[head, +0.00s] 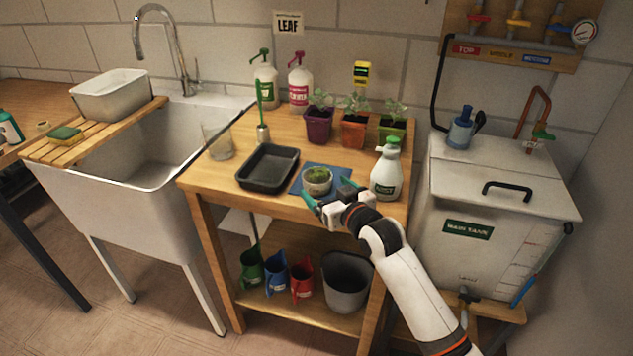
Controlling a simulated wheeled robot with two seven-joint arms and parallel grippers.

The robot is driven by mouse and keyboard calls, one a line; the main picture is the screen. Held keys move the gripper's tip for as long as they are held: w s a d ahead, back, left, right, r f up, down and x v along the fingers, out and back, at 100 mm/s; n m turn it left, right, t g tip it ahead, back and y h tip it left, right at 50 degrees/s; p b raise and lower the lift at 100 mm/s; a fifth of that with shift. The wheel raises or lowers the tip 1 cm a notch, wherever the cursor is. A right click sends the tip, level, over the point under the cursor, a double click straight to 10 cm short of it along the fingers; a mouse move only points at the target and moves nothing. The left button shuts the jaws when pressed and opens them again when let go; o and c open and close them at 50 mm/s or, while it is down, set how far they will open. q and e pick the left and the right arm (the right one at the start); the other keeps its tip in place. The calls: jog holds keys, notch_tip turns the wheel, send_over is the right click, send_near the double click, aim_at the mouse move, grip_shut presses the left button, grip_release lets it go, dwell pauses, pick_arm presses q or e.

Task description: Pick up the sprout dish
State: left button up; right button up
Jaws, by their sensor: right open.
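The sprout dish (317,187) is a small round pale bowl with green sprouts. It sits on a blue mat (299,186) near the front of the wooden table. My right gripper (325,200) is open at the front edge of the table, with its fingers close to the near side of the dish. One teal-tipped finger is left of and in front of the dish, and the other is to its right. I cannot tell whether either finger touches it. My left gripper is not in view.
A black tray (241,179) lies left of the mat. A white spray bottle (386,172) stands close on the right, beside my gripper. Potted seedlings (353,132) stand behind, with two pump bottles (265,88) at the back left. A glass (222,150) stands at the left edge.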

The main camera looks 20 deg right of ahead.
aim_at(317, 181)
jog(key=x, duration=0.5)
jog(key=shift+w+f, duration=0.1)
jog(key=shift+w, duration=0.05)
jog(key=shift+c, duration=0.6)
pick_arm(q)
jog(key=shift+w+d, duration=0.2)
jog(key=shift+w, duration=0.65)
pick_arm(e)
jog(key=c, duration=1)
